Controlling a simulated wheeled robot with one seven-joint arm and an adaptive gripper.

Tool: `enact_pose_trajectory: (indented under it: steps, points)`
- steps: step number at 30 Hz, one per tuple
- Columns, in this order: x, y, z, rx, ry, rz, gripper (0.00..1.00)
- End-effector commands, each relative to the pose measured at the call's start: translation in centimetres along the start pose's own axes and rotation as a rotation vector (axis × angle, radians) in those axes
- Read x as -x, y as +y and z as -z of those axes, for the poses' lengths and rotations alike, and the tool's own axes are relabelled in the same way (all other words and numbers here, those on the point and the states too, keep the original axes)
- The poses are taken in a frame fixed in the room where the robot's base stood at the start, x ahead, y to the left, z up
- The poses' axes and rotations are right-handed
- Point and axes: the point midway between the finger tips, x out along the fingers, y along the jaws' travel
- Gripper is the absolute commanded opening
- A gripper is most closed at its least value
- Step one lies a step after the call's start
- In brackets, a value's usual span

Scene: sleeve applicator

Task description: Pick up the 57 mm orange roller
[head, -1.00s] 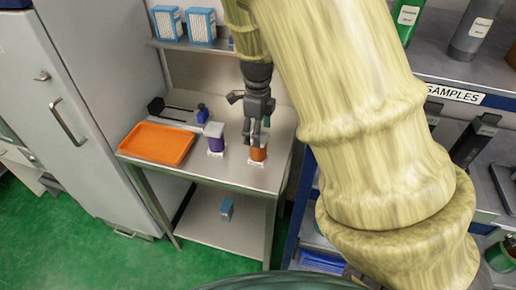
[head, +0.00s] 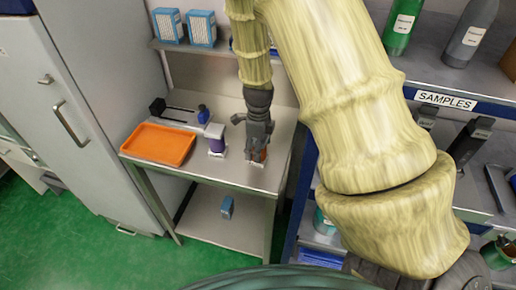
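The orange roller (head: 263,155) stands at the right part of the steel table (head: 232,177), mostly hidden by my gripper (head: 257,153). My gripper points down from above, with its fingers at the roller. Only a little orange shows beside and below the fingers. I cannot tell whether the fingers are closed on the roller or just around it. A purple roller (head: 216,145) with a pale top stands a little to the left of my gripper.
An orange tray (head: 158,144) lies at the table's left. A dark device with a blue part (head: 203,114) is behind it. Blue-and-white boxes (head: 201,29) stand on the shelf above. A small blue box (head: 227,207) is on the lower shelf. A sample rack (head: 470,100) is at right.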

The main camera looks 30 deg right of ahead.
Motion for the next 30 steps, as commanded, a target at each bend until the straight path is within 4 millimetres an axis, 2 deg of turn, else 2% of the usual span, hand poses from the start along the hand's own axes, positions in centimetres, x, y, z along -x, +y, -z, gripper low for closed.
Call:
enact_pose_trajectory:
  steps: [5,6,15,25,30]
  points:
    - [0.0,0.0,0.0,0.0,0.0,0.0,0.75]
    - [0.0,0.0,0.0,0.0,0.0,0.0,0.71]
    - [0.0,0.0,0.0,0.0,0.0,0.001,0.16]
    - [0.3,-0.1,-0.1,0.001,0.0,0.002,0.14]
    - [1.8,-0.1,-0.1,0.002,-0.001,0.004,0.14]
